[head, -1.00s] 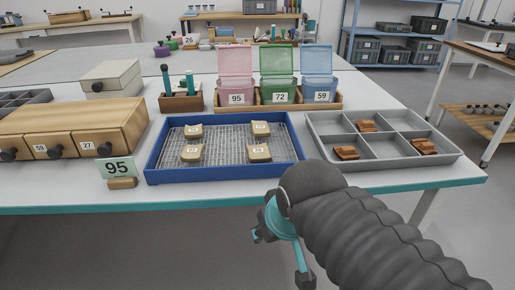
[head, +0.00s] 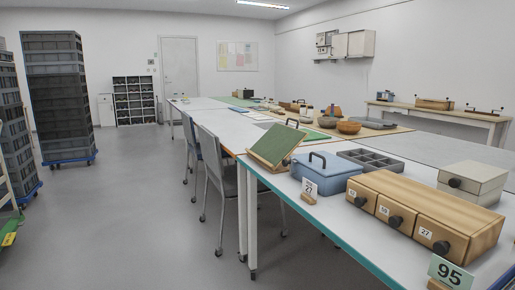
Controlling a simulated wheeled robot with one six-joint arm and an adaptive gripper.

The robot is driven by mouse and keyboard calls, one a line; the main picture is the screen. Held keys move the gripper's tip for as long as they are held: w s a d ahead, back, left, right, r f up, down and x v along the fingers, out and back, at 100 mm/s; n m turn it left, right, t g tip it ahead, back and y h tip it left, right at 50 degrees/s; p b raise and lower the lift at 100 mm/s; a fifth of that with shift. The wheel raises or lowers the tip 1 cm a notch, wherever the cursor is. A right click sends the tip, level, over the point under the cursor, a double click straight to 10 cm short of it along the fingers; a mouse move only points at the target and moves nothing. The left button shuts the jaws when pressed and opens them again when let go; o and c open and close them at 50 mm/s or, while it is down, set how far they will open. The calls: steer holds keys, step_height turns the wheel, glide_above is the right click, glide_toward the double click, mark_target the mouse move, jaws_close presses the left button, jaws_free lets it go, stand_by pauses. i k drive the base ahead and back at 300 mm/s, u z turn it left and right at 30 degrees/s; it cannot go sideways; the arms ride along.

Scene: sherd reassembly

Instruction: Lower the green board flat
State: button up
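A wooden drawer unit (head: 425,215) is nearer. Grey chairs (head: 222,172) stand along the table's left side. The floor (head: 130,220) on the left is open.

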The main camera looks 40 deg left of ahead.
mark_target(279, 143)
steer(key=u, duration=1.6)
steer(key=k, duration=0.45)
steer(key=u, duration=0.8)
steer(key=i, duration=1.05)
steer(key=z, duration=0.55)
steer(key=i, duration=0.7)
steer(key=z, duration=0.75)
